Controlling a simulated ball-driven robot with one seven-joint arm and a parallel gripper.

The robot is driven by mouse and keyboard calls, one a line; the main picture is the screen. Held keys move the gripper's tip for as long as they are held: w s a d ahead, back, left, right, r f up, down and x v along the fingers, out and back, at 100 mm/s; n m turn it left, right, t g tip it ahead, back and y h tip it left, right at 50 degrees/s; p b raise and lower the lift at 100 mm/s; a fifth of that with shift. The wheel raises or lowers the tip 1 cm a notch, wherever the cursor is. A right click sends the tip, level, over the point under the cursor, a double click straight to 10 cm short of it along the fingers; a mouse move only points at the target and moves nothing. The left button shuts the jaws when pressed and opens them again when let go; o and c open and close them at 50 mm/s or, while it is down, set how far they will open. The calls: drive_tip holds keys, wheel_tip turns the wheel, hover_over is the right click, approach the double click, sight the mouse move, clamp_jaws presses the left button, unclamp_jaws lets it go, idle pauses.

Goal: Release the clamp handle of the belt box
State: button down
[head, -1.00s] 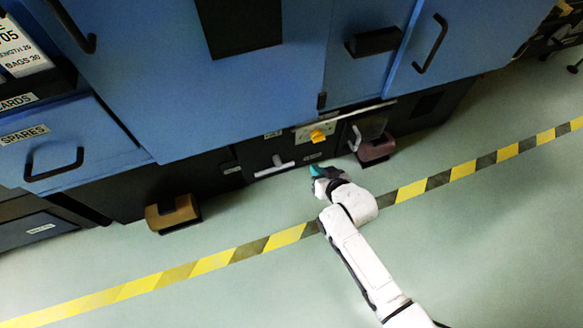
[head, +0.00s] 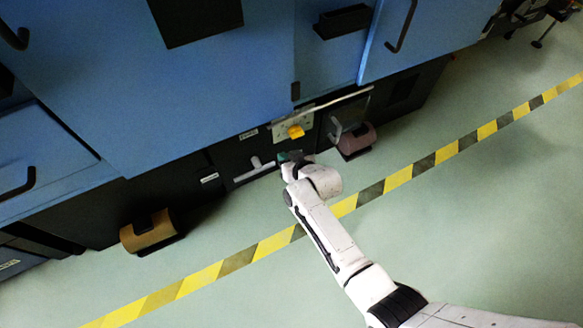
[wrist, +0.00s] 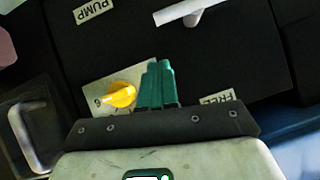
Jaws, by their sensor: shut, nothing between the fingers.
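A pale T-shaped handle (head: 255,166) is on the low black panel under the blue cabinet. It also shows at the top of the wrist view (wrist: 185,12). A yellow knob (head: 296,131) sits on a light plate above and right of it. A grey handle (head: 336,130) is farther right. I cannot tell for sure which of these is the belt box's clamp handle. My gripper (head: 287,157) is close to the panel, right of the T-handle and below the knob. In the wrist view its green fingers (wrist: 158,82) are together and empty, beside the yellow knob (wrist: 122,95).
A brown roll (head: 150,231) and a reddish roll (head: 356,141) stick out low from the machine on either side. PUMP (wrist: 94,9) and FREE (wrist: 217,97) labels are on the panel. Green floor with a yellow-black stripe (head: 400,178) lies clear in front.

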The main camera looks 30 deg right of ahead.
drive_tip(key=shift+w+a+f+b, duration=0.15)
drive_tip(key=shift+w+f+b, duration=0.15)
drive_tip(key=shift+f+b, duration=0.35)
drive_tip(key=shift+w+a+f+b, duration=0.2)
drive_tip(key=shift+w+f+b, duration=0.15)
drive_tip(key=shift+f, duration=0.55)
drive_tip(key=shift+w+a+f+b, duration=0.15)
drive_tip(key=shift+w+f+b, duration=0.15)
drive_tip(key=shift+f+b, duration=0.35)
